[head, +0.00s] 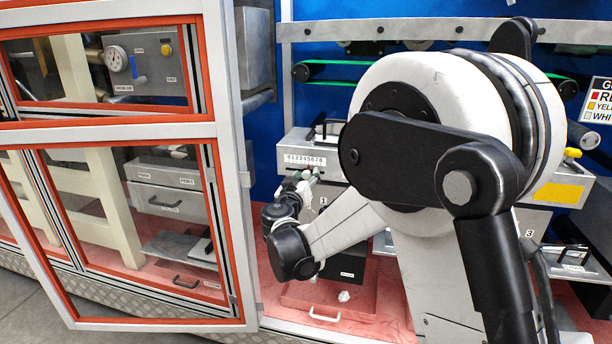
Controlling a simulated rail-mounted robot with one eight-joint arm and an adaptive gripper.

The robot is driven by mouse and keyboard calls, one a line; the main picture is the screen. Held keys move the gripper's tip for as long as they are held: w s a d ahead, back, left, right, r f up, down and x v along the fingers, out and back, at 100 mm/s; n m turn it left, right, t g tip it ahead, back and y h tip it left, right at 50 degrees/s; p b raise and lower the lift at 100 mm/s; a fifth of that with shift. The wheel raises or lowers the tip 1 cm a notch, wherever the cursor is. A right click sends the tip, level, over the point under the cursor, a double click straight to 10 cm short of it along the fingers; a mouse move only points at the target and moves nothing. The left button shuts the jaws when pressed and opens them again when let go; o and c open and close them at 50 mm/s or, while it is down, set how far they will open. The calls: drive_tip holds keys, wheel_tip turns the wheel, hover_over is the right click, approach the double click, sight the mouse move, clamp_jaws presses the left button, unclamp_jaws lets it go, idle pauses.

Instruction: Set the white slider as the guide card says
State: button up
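The guide card (598,102) is at the right edge of the head view and is cut off. It shows red, yellow and white squares with partial words; the values beside them are out of view. A number scale (305,160) running up from 0 is on the front of a grey box left of centre. My gripper (309,177) is small in the view, just below this scale, with its fingers pointing up toward it. Whether it touches anything is unclear, and so is its opening. I cannot pick out the white slider for sure.
An orange-framed clear door (130,325) stands at the left. A dark box (348,268) and a small white piece (344,296) are low in the middle, near a white handle (325,315). A yellow knob (573,152) is at the right. My arm hides much of the centre.

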drive_tip(key=v, duration=1.1)
drive_tip(key=s+d+r+g+p, duration=0.1)
drive_tip(key=s+d+r+g, duration=0.1)
drive_tip(key=s+d, duration=0.35)
drive_tip(key=s+d+r+m+g+p, duration=0.1)
drive_tip(key=s+d+r+g+p, duration=0.15)
drive_tip(key=d, duration=0.65)
drive_tip(key=s+d+r+g+p, duration=0.1)
drive_tip(key=s+d+r+g, duration=0.1)
drive_tip(key=s+d, duration=0.35)
drive_tip(key=s+d+g+y+p, duration=0.2)
drive_tip(key=s, duration=0.8)
drive_tip(key=s+d+g+y+p, duration=0.2)
drive_tip(key=s+d, duration=0.1)
drive_tip(key=s, duration=0.7)
drive_tip(key=shift+s, duration=0.2)
